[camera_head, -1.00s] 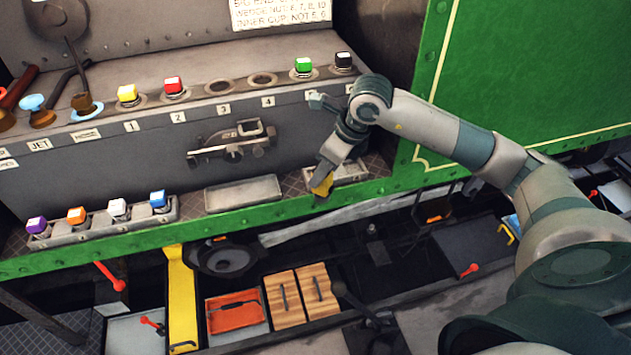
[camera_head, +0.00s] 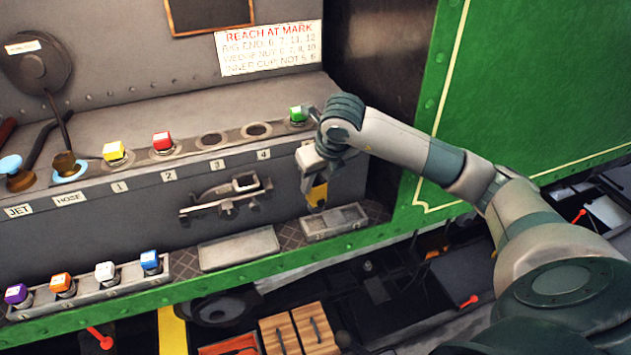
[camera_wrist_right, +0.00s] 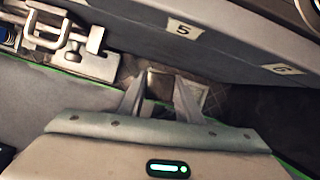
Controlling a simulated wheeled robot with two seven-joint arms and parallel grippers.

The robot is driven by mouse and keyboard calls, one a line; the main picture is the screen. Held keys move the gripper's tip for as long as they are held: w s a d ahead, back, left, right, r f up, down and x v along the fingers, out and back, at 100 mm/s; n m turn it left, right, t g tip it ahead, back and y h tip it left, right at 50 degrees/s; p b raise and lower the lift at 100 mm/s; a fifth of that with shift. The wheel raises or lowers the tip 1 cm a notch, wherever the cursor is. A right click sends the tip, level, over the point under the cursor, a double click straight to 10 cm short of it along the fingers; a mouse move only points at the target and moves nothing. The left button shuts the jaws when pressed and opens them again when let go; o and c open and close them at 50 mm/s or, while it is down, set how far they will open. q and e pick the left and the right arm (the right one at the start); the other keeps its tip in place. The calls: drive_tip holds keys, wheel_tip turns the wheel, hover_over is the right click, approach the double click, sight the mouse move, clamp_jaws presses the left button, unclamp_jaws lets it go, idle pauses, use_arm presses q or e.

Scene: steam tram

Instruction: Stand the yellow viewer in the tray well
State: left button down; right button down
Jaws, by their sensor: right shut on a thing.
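The yellow viewer (camera_head: 317,195) is held in my right gripper (camera_head: 316,190), partly hidden by the fingers. The gripper points down in front of the grey panel. The viewer appears above a small grey tray with a well (camera_head: 335,222) on the ledge, apart from it as far as I can tell. In the right wrist view the fingers of my right gripper (camera_wrist_right: 160,97) point at the tray area; the viewer is hard to make out there. A longer shallow grey tray (camera_head: 238,248) lies to the left. My left gripper is not in view.
A bracket with a clamp (camera_head: 228,195) sticks out of the panel, left of my right gripper. A rack with more cubes (camera_head: 85,287) stands at left. The green ledge edge (camera_head: 210,288) drops away in front.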

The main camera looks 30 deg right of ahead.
sight(316, 203)
drive_tip(key=shift+f, duration=0.15)
drive_tip(key=shift+f+b, duration=1)
drive_tip(key=shift+f, duration=1.2)
drive_tip(key=shift+f+b, duration=1.25)
drive_tip(key=c, duration=0.6)
unclamp_jaws()
drive_tip(key=shift+o, duration=0.2)
drive_tip(key=shift+r+p, duration=0.65)
drive_tip(key=shift+r, duration=0.75)
drive_tip(key=shift+r+p, duration=1.05)
drive_tip(key=shift+r, duration=1.3)
